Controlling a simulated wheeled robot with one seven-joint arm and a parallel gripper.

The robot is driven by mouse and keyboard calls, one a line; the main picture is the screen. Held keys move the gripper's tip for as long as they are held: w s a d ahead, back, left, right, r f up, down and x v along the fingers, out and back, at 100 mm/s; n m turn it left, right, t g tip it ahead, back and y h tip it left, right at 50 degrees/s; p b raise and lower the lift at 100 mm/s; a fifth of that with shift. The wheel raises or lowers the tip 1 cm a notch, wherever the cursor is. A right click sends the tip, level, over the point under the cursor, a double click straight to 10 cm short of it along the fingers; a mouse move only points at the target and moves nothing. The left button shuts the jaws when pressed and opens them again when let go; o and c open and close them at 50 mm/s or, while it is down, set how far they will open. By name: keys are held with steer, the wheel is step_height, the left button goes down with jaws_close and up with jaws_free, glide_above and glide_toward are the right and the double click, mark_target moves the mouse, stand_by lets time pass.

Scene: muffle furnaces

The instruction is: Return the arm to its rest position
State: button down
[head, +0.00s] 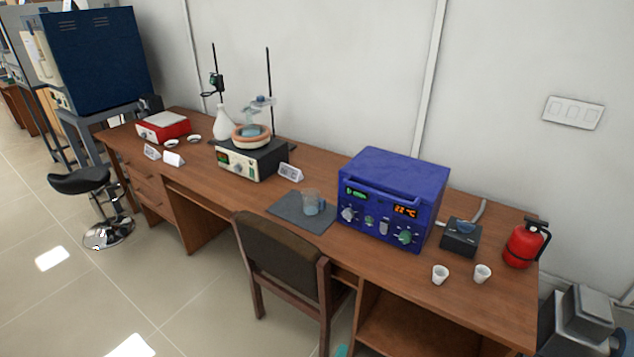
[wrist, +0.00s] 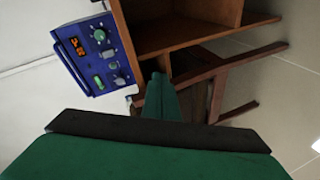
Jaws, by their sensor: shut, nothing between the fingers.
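My gripper (wrist: 158,88) shows in the wrist view as green, narrow fingers together past a dark band, with nothing between them. It points toward the open shelf part of the desk, beside the wooden chair, and touches nothing that I can make out. In the head view only a small teal tip (head: 342,351) shows at the bottom edge, near the chair; the rest of the arm is out of view. The blue muffle furnace (head: 392,199) stands on the wooden desk, its display lit; it also shows sideways in the wrist view (wrist: 93,52).
The chair (head: 283,265) stands at the desk (head: 235,203). Two white crucibles (head: 440,274), a small black device (head: 461,237) and a red extinguisher (head: 522,246) are on the right end. A beaker (head: 312,203) stands on a dark mat. Floor at lower left is clear.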

steer(key=s+a+m+y, duration=0.2)
steer(key=s+a, duration=0.2)
steer(key=s, duration=0.6)
steer(key=s+a+m+y, duration=0.2)
steer(key=s+a, duration=0.1)
steer(key=s, duration=0.7)
steer(key=s+r+m+t+y, duration=0.1)
steer(key=s+r+m, duration=0.4)
steer(key=s+r, duration=0.9)
steer(key=shift+s+d+r+t, duration=0.15)
steer(key=shift+s+t, duration=0.15)
steer(key=shift+s, duration=0.55)
